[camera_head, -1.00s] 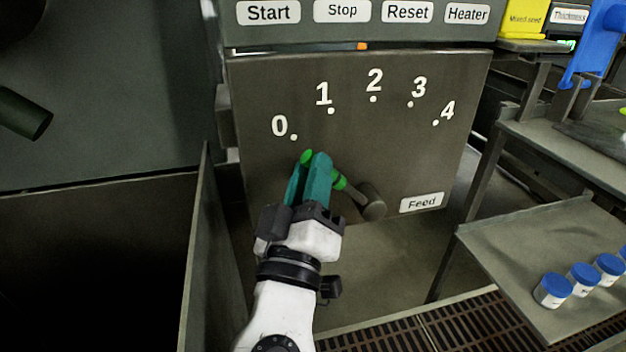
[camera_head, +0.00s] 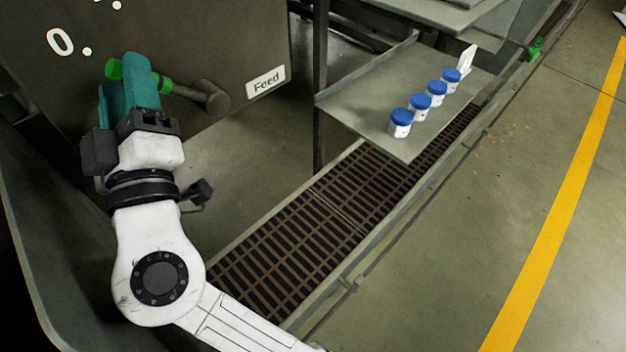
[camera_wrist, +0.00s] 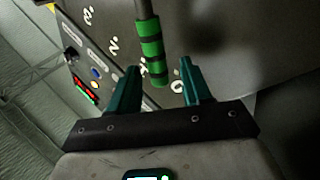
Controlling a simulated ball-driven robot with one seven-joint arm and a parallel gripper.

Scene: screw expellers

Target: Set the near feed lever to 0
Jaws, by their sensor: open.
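The feed lever has a grey round hub (camera_head: 215,98) and a green-banded grip (camera_head: 163,83). It points left and slightly up, roughly toward the white 0 (camera_head: 60,42) and its dot on the dark panel. My gripper (camera_head: 121,72) has teal fingers and is open, with the grip between them. One finger hides the middle of the grip in the head view. In the wrist view the lever's green grip (camera_wrist: 151,48) lies between the spread fingertips of my gripper (camera_wrist: 158,68), with a gap on either side. Contact cannot be told.
The Feed label (camera_head: 266,80) is right of the hub. A metal shelf (camera_head: 375,80) with several blue-capped jars (camera_head: 401,122) stands to the right. A brown floor grating (camera_head: 300,225) runs below. Open floor with a yellow line (camera_head: 550,230) lies further right.

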